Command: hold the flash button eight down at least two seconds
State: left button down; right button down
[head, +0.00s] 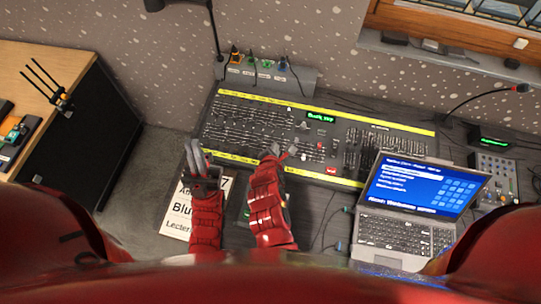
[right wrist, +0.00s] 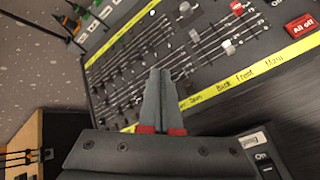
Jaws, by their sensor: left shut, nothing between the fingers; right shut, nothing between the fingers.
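The lighting desk (head: 340,140) is a dark console with rows of faders between yellow label strips (head: 270,167). It also fills the upper right wrist view (right wrist: 170,45). My right gripper (head: 284,152) is shut and empty, with its tips over the near edge of the fader panel. In the right wrist view its closed fingers (right wrist: 160,75) point at the lower fader row, covering part of the yellow strip. Whether they touch is unclear. My left gripper (head: 193,146) is shut and empty, beside the desk's near left corner. Flash button eight cannot be picked out at this size.
An open laptop (head: 415,195) stands right of the desk's front. A printed sheet (head: 180,215) lies below my left gripper. A red "All off" button (right wrist: 301,26) sits near the desk's front strip. A gooseneck lamp (head: 480,95) and small mixer (head: 495,165) are at the right.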

jog(key=shift+s+f, duration=0.1)
dwell(0.3)
jog(key=f+b, duration=0.2)
jog(key=b, duration=0.1)
jog(key=f+b, duration=0.2)
jog(key=b, duration=0.1)
jog(key=f+b, duration=0.3)
jog(key=shift+w+d, duration=0.1)
jog(key=shift+w, duration=0.15)
jog(key=shift+w+f, duration=0.15)
jog(key=shift+f, duration=0.75)
jog(key=shift+f, duration=0.25)
dwell(1.0)
